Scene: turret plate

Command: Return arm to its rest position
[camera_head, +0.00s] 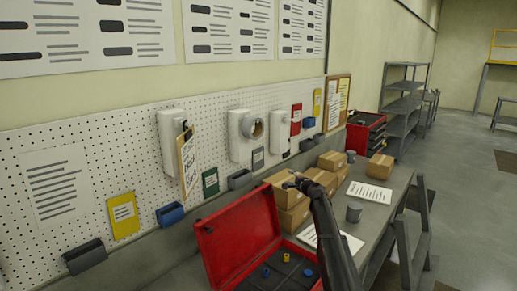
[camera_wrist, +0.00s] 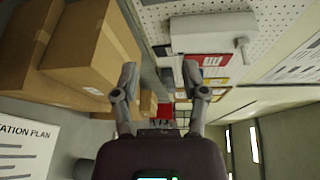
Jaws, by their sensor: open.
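My gripper (camera_wrist: 160,85) is open and empty in the wrist view, its two fingers apart with nothing between them. In the head view my dark arm rises from the bottom, and my gripper (camera_head: 291,182) is at its upper end, in front of the cardboard boxes (camera_head: 284,218). The fingertips are too small there to make out. The boxes also show large at the left of the wrist view (camera_wrist: 90,45).
An open red case (camera_head: 237,238) with small blue and yellow pieces lies left of my arm. A grey cup (camera_head: 354,212) and paper sheets (camera_head: 370,192) are on the workbench (camera_head: 385,212). The pegboard (camera_head: 85,170) with dispensers runs behind. Open floor (camera_head: 470,190) lies right.

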